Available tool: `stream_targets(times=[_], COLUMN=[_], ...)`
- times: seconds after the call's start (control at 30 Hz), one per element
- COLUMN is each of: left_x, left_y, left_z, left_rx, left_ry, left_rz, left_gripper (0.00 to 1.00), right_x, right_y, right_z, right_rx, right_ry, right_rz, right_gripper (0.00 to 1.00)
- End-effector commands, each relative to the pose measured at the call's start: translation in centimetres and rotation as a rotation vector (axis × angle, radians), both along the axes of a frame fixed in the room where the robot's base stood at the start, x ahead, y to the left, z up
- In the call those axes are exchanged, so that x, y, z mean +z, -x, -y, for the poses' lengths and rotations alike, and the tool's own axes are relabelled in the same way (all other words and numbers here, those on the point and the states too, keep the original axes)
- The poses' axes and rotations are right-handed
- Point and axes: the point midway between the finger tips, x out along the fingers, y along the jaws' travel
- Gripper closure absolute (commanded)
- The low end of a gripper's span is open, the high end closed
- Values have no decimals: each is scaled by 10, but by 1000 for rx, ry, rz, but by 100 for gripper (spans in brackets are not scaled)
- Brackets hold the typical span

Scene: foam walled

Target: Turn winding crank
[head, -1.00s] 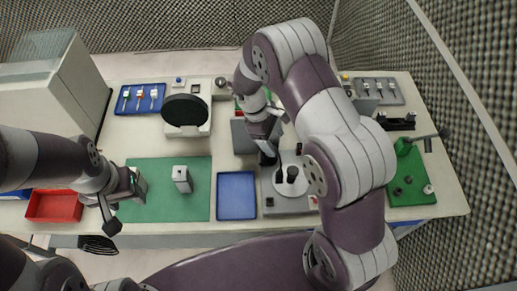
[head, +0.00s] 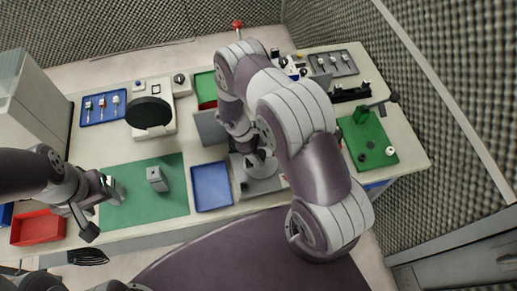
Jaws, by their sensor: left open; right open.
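A grey base unit (head: 268,185) with a round pale disc (head: 262,174) stands at the front middle of the table, right of the blue tray. It looks like the winding device. My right gripper (head: 253,156) is over the disc, open, pointing down. Dark parts at the disc's middle are mostly hidden by the gripper and arm, so I cannot tell whether it touches the crank handle. My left gripper (head: 117,190) is open and empty above the left part of the green mat (head: 150,205), left of a small grey block (head: 157,179).
A blue tray (head: 212,187) lies left of the unit, and a grey box (head: 210,127) stands behind it. A red tray (head: 38,228) is at the far left. A green board (head: 368,144) with a green fixture is at the right. My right arm covers the space between.

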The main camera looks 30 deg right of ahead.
Motion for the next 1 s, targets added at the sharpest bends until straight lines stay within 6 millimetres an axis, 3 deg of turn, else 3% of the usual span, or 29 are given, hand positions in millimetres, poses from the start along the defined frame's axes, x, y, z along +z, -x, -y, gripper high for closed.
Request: stream_targets(times=[0.03,0.17,0.2,0.57,1.0], left_x=[0,0,0,-4,-21], left_y=[0,0,0,0,0], left_z=[0,0,0,0,0], left_rx=[0,0,0,0,0], left_ry=[0,0,0,0,0], left_rz=[0,0,0,0,0], left_gripper=[47,47,47,47,47], right_x=[0,0,0,0,-1], right_y=[0,0,0,-1,-2], right_z=[0,0,0,0,2], right_rx=[0,0,0,-27,-209], right_ry=[0,0,0,1,1], right_rz=[0,0,0,1,0], right_gripper=[40,82,88,88,88])
